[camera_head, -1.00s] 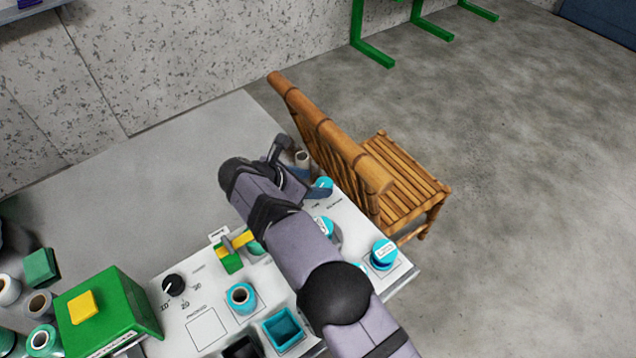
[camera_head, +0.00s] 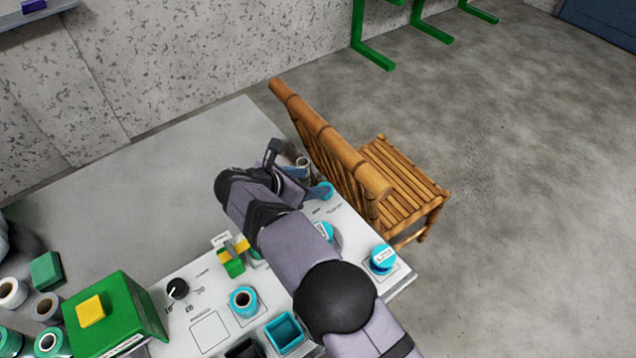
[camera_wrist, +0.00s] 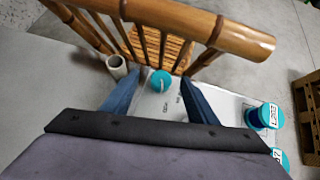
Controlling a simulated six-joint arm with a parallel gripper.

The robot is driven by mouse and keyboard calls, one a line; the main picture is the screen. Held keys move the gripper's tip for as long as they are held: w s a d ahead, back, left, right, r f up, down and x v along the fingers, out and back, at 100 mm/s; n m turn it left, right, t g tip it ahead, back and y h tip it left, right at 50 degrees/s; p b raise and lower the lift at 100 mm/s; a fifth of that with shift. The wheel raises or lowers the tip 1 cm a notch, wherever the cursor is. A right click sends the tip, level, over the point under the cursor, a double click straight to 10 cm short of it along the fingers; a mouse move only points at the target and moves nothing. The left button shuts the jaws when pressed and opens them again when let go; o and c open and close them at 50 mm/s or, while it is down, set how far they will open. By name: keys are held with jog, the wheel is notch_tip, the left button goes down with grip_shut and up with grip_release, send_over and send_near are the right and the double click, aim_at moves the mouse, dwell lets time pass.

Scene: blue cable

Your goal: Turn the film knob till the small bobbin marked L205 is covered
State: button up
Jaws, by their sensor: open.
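A teal bobbin with a label like L203 (camera_wrist: 266,116) stands on the panel to the right. Another labelled bobbin (camera_wrist: 280,158) is partly cut off below it. I cannot make out an L205 label. My arm hides part of the panel.
A bamboo chair (camera_head: 335,150) stands against the panel's far side, its back close beyond my gripper. An upright pale tube (camera_wrist: 117,66) stands left of the knob. A black dial (camera_head: 177,289), a green box (camera_head: 125,310) and a teal square bin (camera_head: 284,333) are nearer.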

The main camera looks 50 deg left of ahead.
jog(key=shift+w+d+f+n+g+y+p, duration=0.1)
jog(key=shift+w+f+n+g+y+p, duration=0.45)
jog(key=shift+p, duration=1.25)
jog(key=shift+w+d+f+n+g+y+p, duration=0.15)
jog(key=shift+w+f+n+y+p, duration=0.6)
jog(key=shift+f+p, duration=0.8)
jog(key=shift+w+d+f+n+g+y+p, duration=0.1)
jog(key=shift+w+f+n+g+y+p, duration=0.25)
jog(key=shift+f+n+p, duration=1.1)
jog(key=shift+w+r+m+p, duration=0.1)
jog(key=shift+r+m+p, duration=0.45)
jog(key=shift+r, duration=0.15)
jog(key=c, duration=1.1)
jog(key=shift+o, duration=0.2)
jog(key=shift+a+h, duration=0.1)
jog(key=shift+h, duration=0.15)
